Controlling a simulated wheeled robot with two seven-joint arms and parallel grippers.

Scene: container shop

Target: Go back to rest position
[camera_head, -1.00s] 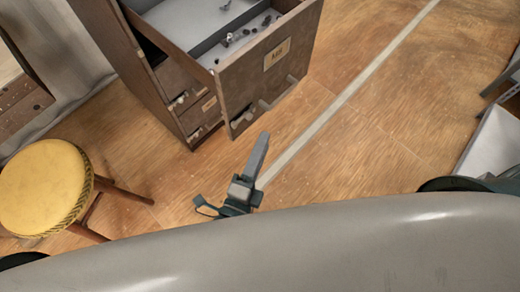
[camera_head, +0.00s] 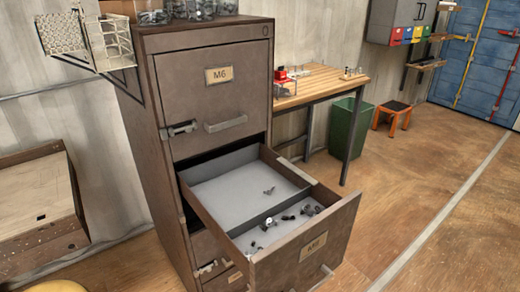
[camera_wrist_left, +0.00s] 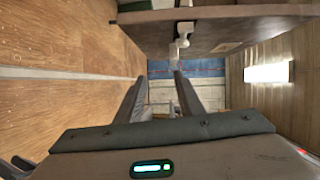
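In the left wrist view my left gripper (camera_wrist_left: 162,100) has its two fingers apart, with nothing between them. A brown cabinet surface with a pale handle (camera_wrist_left: 184,38) lies beyond and above the fingertips, apart from them. Neither gripper shows in the head view, and my right gripper is out of sight. The head view shows a brown filing cabinet (camera_head: 222,105) with its top drawer, labelled M6, shut. The drawer below it (camera_head: 305,250) is pulled out and has small metal parts lying in its grey tray.
The open drawer juts out over the wooden floor. A wooden workbench (camera_head: 325,84), a green bin (camera_head: 350,128) and an orange stool (camera_head: 393,118) stand behind the cabinet. A yellow stool seat (camera_head: 52,287) shows at the bottom left. The floor (camera_head: 420,175) to the right is clear.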

